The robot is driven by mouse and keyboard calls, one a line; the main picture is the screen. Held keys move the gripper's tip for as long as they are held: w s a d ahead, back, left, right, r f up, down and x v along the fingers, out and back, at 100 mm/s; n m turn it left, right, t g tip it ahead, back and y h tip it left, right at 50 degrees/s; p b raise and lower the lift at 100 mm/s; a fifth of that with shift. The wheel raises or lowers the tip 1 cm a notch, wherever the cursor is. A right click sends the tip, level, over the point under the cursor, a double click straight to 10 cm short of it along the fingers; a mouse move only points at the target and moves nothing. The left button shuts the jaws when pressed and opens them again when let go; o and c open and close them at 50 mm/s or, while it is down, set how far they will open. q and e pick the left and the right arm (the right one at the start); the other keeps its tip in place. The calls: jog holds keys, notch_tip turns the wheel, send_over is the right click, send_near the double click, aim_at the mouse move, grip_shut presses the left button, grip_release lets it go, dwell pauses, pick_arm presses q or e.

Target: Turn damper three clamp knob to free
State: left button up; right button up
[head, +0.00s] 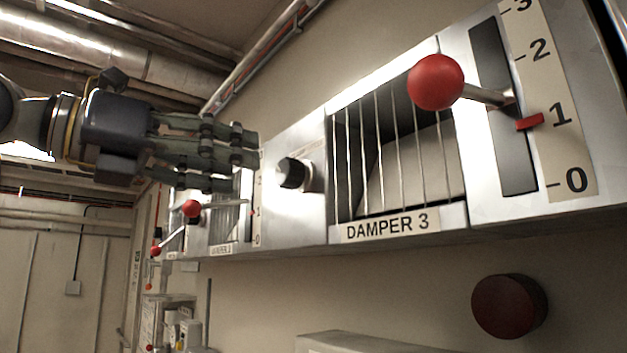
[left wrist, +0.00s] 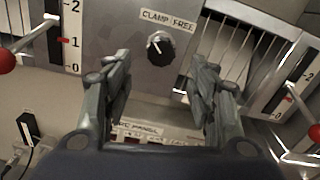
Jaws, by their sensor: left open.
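The black damper three clamp knob (head: 294,173) sits on the metal panel just left of the DAMPER 3 grille. My left gripper (head: 250,158) is open and empty, left of the knob in the head view. In the left wrist view its spread fingers (left wrist: 160,62) stand on either side of the knob's line, apart from it. My right gripper is not in view.
The damper 3 lever with a red ball (head: 436,82) sticks out at the right; its red pointer (head: 530,122) is near 1. Another damper lever with a red ball (head: 191,208) is below my left gripper. A dark red round button (head: 509,306) is on the wall below.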

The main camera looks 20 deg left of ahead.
aim_at(281, 172)
pick_arm(q)
jog(key=x, duration=0.1)
jog(key=p+x, duration=0.2)
jog(key=shift+w+r, duration=0.1)
jog(key=shift+r, duration=0.2)
jog(key=p+x, duration=0.1)
jog(key=x, duration=0.3)
jog(key=shift+d+f, duration=0.1)
jog(key=shift+w+d, duration=0.35)
jog(key=shift+w, duration=0.1)
jog(key=shift+s+a, duration=0.1)
jog(key=shift+f, duration=0.1)
jog(key=shift+c, duration=0.6)
jog(key=c, duration=0.9)
jog(key=shift+c, duration=0.3)
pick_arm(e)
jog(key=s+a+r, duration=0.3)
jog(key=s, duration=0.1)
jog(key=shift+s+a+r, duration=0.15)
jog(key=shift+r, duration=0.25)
